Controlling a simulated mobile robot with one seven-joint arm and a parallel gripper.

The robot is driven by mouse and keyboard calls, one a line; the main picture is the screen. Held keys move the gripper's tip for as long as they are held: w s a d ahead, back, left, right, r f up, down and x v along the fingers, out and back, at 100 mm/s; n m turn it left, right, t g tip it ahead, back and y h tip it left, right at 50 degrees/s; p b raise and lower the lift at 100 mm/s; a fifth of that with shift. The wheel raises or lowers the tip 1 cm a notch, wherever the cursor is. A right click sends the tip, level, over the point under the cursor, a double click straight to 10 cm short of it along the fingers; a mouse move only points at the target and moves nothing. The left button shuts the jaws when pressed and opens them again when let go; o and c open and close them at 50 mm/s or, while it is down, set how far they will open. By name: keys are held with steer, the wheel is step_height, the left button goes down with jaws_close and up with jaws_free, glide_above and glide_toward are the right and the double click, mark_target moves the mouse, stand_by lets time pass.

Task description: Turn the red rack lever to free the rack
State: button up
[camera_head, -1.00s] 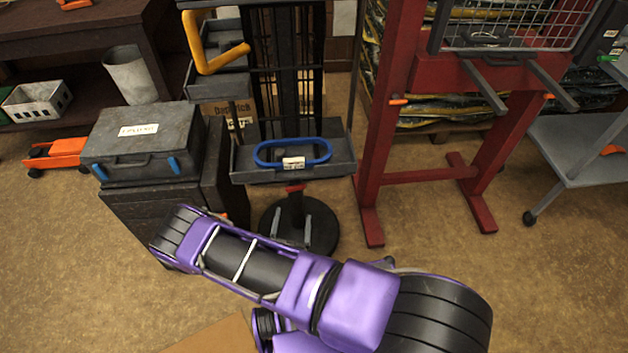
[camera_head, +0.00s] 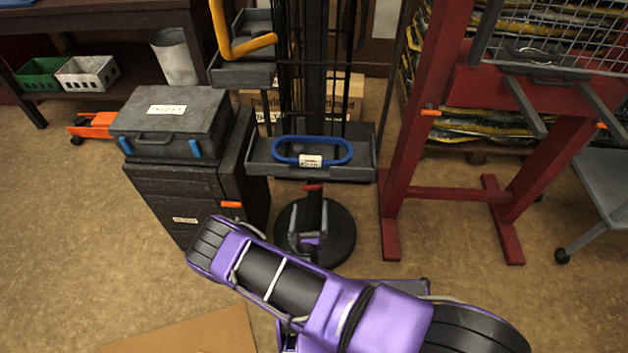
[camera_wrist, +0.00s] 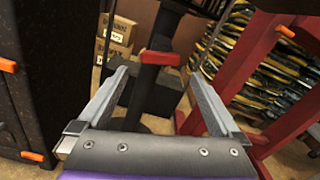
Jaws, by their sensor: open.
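The red rack lever (camera_head: 313,187) is a short red bar on the dark post below the rack's lower tray (camera_head: 365,163). In the wrist view the lever (camera_wrist: 160,58) shows near the top centre, ahead of and between my finger tips. My gripper (camera_head: 309,212) is partly hidden behind my own arm in the head view; its grey fingers show just below the lever. In the wrist view my gripper (camera_wrist: 158,76) is open, with its fingers wide apart and nothing held. The lever looks apart from both fingers.
A dark cabinet (camera_head: 180,205) with a grey case (camera_head: 170,122) on top stands left of the rack. A red frame (camera_head: 415,130) stands to the right. The rack has a round black base (camera_head: 340,245) and a blue loop handle (camera_head: 335,160). Brown floor is clear at left.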

mark_target(312, 185)
steer(key=w, duration=0.4)
steer(key=w+b, duration=0.1)
steer(key=w, duration=0.7)
steer(key=shift+w+d+b, duration=0.1)
steer(key=shift+d+b, duration=0.15)
steer(key=shift+b, duration=0.05)
steer(key=c, duration=1.1)
steer(key=shift+m+p, duration=0.35)
steer(key=shift+m, duration=1.25)
steer(key=shift+c, duration=0.2)
steer(key=o, duration=1.1)
steer(key=shift+o, duration=0.2)
steer(key=shift+s, duration=0.2)
